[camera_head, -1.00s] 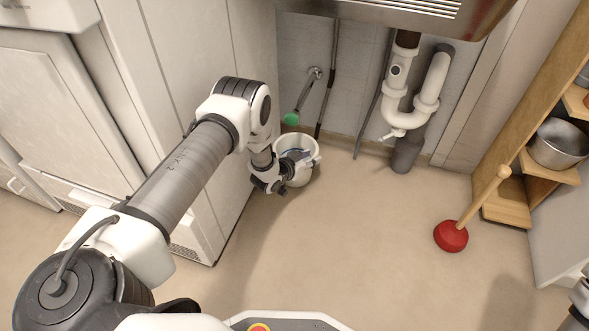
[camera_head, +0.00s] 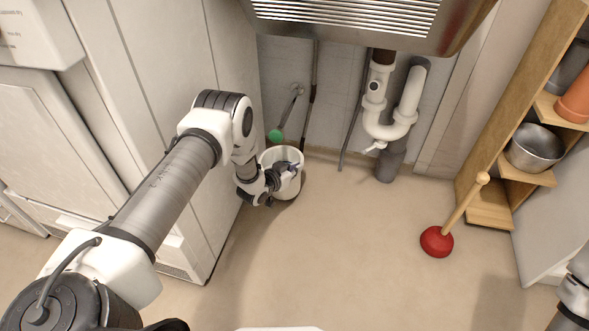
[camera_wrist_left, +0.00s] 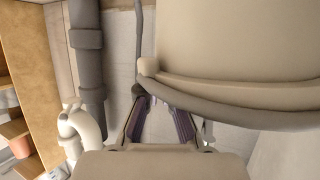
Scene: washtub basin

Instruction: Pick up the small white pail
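The small white pail (camera_head: 268,158) stands on the floor against the back wall, beside the white cabinet. My right gripper is not in view; only part of my right arm shows.
A red plunger (camera_head: 437,241) stands on the floor at right, by a wooden shelf (camera_head: 490,206) with a metal pot (camera_head: 534,149). White drain pipes (camera_head: 385,127) hang under the metal basin (camera_head: 370,22). The white cabinet (camera_head: 150,100) is close on the left. The middle floor is clear.

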